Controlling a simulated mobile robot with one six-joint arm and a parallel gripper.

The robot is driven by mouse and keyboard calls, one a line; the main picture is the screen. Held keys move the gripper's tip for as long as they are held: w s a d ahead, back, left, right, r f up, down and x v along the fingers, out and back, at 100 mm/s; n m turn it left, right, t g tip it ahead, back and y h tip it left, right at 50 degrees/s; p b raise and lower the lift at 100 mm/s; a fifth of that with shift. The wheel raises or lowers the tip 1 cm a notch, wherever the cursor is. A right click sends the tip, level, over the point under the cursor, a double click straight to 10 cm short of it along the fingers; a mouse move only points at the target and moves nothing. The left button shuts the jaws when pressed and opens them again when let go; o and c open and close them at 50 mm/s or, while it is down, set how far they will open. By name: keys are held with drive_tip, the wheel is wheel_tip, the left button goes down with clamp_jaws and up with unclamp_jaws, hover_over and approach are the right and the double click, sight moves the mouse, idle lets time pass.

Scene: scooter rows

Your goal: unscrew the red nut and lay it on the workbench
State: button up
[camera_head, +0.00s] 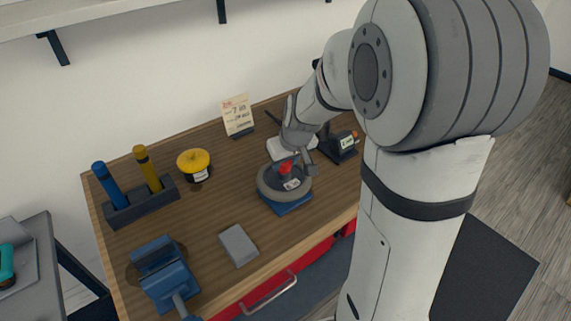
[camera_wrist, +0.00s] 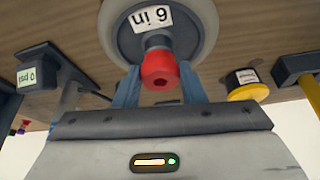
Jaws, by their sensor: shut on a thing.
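The red nut (camera_head: 286,166) sits at the middle of a small grey wheel (camera_head: 268,189), which rests on a blue base (camera_head: 291,207) on the workbench (camera_head: 205,228). In the wrist view the red nut (camera_wrist: 160,72) shows a dark hole in its end and sits on a grey stub in front of the wheel (camera_wrist: 205,25). The wheel carries a white "6 in" label. My gripper (camera_wrist: 160,90) has its two blue fingers on either side of the nut and is shut on it. Whether the threads are still engaged cannot be told.
A blue vise (camera_head: 160,270) and a grey block (camera_head: 238,246) are near the front. A rack with blue and yellow handles (camera_head: 140,203), a yellow-topped jar (camera_head: 194,163) and a card (camera_head: 237,115) stand behind. A black gauge (camera_head: 346,143) stands right of the wheel. Bench space left of the wheel is clear.

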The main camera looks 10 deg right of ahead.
drive_tip(key=shift+a+f+n+g+y+b, duration=0.15)
drive_tip(key=shift+n+y+b, duration=0.25)
drive_tip(key=shift+n+b, duration=0.85)
drive_tip(key=shift+d+f+n+g+y+b, duration=0.15)
drive_tip(key=shift+n+y+b, duration=0.45)
drive_tip(key=shift+b, duration=1.05)
